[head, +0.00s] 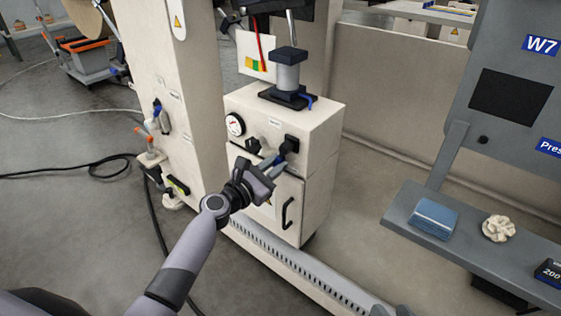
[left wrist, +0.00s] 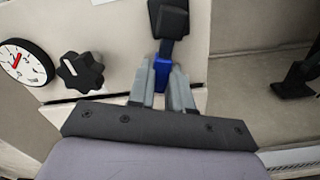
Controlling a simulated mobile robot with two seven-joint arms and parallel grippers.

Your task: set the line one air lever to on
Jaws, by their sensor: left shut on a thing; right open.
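A blue lever (left wrist: 162,70) hangs below a black valve block (left wrist: 170,18) on the front of a cream cabinet (head: 315,150). My left gripper (left wrist: 162,82) is shut on this lever, one grey finger on each side, with the lever pointing down toward the palm. In the head view the left gripper (head: 278,163) reaches the cabinet front just below the black block (head: 290,143) and hides most of the lever. The label near it is too small to read.
A black knob (left wrist: 80,72) and a round gauge (left wrist: 22,62) sit left of the lever. A cabinet door handle (head: 287,213) is below. Another blue-handled fitting (head: 157,108) is on the left column.

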